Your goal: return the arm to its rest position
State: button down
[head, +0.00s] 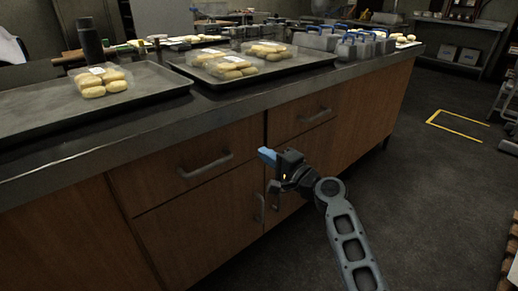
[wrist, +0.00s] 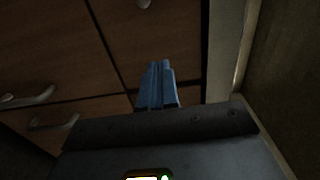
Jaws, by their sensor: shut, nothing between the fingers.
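My arm (head: 350,238) reaches up from the lower right in the head view, bent at its dark joint. My gripper (head: 266,156) has blue fingers and is in front of the wooden cabinet (head: 215,215), below the counter edge. In the wrist view the blue fingers of my gripper (wrist: 156,84) are together with nothing between them. They point toward the cabinet front and appear apart from it.
The metal counter (head: 130,126) carries two dark trays (head: 40,107) with packed bread rolls (head: 101,80) and several grey blue-handled containers (head: 357,48). Drawer handles (head: 205,166) stick out from the cabinet. Open dark floor (head: 420,170) lies to the right, with yellow floor marking (head: 458,124).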

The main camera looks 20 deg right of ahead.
jog(key=v, duration=0.6)
jog(key=shift+p, duration=0.3)
jog(key=s+f+n+g+h, duration=0.1)
jog(key=s+f+n+h, duration=0.1)
jog(key=s+f, duration=0.65)
jog(key=s+f+n+g+h, duration=0.2)
jog(key=s+f+h, duration=0.15)
jog(key=s, duration=1.05)
jog(key=s+a+n, duration=0.1)
jog(key=s+n, duration=0.2)
jog(key=s, duration=0.8)
jog(key=s+a+r+n, duration=0.3)
jog(key=s+r+n, duration=0.1)
jog(key=s+r, duration=0.35)
jog(key=s+a+r+n, duration=0.2)
jog(key=s+r+n, duration=0.2)
jog(key=s+r, duration=0.4)
notch_tip(320, 180, up, 17)
jog(key=p, duration=1.8)
jog(key=shift+s+f+m+t, duration=0.25)
jog(key=shift+s+m+t, duration=0.05)
